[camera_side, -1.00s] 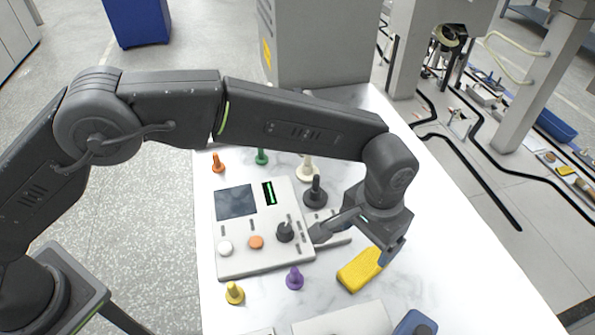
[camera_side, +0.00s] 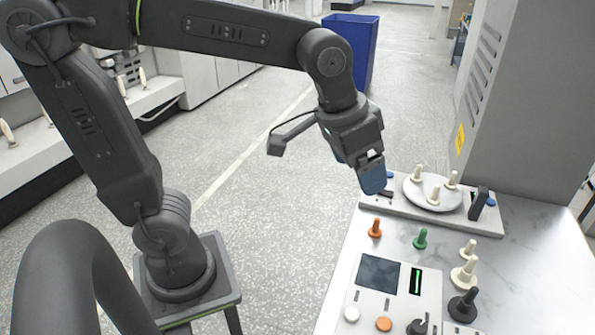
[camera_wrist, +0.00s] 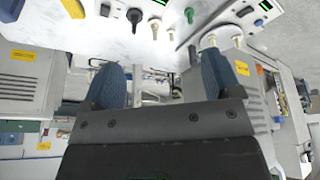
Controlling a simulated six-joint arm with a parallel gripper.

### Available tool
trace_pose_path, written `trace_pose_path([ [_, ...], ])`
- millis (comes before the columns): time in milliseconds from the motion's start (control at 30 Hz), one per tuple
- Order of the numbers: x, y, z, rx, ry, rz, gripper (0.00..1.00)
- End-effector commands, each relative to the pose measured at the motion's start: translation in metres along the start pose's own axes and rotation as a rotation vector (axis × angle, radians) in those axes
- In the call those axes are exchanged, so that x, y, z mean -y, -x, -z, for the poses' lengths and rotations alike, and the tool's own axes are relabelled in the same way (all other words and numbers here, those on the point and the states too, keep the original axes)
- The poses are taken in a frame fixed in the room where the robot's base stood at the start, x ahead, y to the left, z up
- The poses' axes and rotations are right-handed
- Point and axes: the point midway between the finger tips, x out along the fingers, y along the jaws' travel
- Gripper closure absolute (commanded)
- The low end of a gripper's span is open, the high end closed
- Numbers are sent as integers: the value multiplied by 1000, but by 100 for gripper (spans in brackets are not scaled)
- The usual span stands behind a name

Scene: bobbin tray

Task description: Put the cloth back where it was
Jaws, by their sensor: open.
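My gripper (camera_side: 372,174) hangs just left of the turntable unit at the far end of the bench. In the wrist view its two blue fingertips (camera_wrist: 162,82) stand well apart with nothing held between them. A yellow folded or block-like piece (camera_wrist: 75,8), possibly the cloth, shows at the top edge of the wrist view, cut off by the frame. A dark blue item (camera_wrist: 10,8) lies in the top left corner, also cut off; I cannot tell what it is. Neither shows in the side view now.
The turntable unit (camera_side: 433,192) carries cream pegs. Orange (camera_side: 374,228) and green (camera_side: 420,238) pegs stand before it, with cream (camera_side: 465,270) and black (camera_side: 463,305) ones to the right. A control panel (camera_side: 385,290) lies nearer. A tall grey cabinet (camera_side: 525,110) stands behind the bench.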

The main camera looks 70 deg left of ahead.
Motion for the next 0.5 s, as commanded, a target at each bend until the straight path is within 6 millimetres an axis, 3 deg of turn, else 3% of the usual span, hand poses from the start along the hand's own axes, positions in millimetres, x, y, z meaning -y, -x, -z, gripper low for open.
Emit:
trace_pose_path([
  [33, 14, 8, -19, -31, 23, 13, 16],
  [200, 42, 13, -70, -100, 67, 51, 16],
  [333, 50, 10, -93, -129, 85, 70, 16],
  [500, 54, 7, -103, -139, 90, 79, 16],
])
